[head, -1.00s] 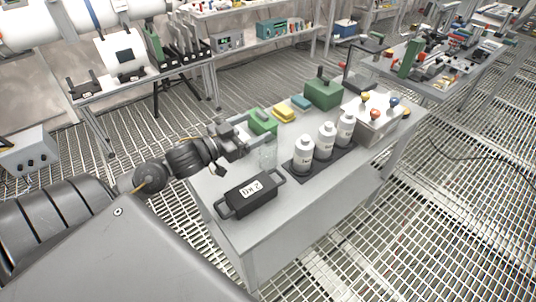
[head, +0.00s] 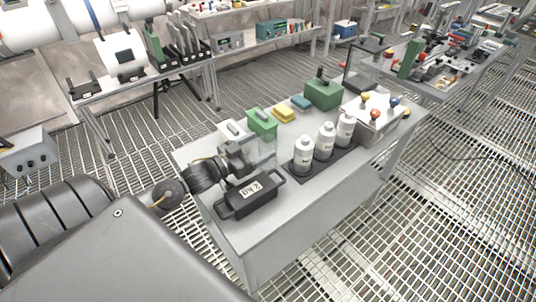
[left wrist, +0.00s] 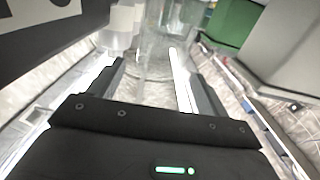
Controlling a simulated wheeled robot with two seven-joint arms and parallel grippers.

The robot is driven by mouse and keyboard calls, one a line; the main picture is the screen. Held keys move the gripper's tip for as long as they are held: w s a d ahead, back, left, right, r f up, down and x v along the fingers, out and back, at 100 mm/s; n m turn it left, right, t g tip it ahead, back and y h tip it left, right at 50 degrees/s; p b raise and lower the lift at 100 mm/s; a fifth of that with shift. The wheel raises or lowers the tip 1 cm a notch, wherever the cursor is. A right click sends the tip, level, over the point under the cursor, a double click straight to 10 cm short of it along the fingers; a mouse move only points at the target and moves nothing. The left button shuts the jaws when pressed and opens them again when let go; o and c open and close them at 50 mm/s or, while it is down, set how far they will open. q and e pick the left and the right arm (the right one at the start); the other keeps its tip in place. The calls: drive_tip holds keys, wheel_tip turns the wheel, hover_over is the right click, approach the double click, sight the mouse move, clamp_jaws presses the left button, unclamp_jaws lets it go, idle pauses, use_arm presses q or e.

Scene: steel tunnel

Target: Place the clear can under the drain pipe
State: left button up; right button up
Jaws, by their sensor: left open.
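The clear can (head: 267,151) stands on the grey table, behind the black handled case and left of the white bottles. It is see-through and its outline is faint. In the left wrist view the clear can (left wrist: 158,48) shows upright between and just beyond my fingers. My left gripper (head: 257,163) is low beside the can, its jaws pointing at it. It is open, with one finger on each side of the can in the left wrist view (left wrist: 160,80); I cannot tell whether they touch it. I cannot clearly pick out the drain pipe. My right gripper is not in view.
The black case (head: 250,195) lies close in front of my gripper. White bottles (head: 326,139) stand on a dark mat to the right. A white box with coloured knobs (head: 376,112) is at the far right end.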

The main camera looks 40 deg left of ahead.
sight(274, 137)
use_arm(q)
drive_tip(key=x, duration=0.5)
drive_tip(key=shift+p, duration=0.4)
drive_tip(key=shift+w+d, duration=0.1)
drive_tip(key=shift+w, duration=0.25)
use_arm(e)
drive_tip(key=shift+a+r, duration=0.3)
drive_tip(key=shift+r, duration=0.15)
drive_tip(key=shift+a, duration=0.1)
use_arm(q)
drive_tip(key=c, duration=1.4)
drive_tip(key=shift+c, duration=0.2)
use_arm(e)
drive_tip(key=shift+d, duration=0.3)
use_arm(q)
drive_tip(key=shift+r, duration=0.1)
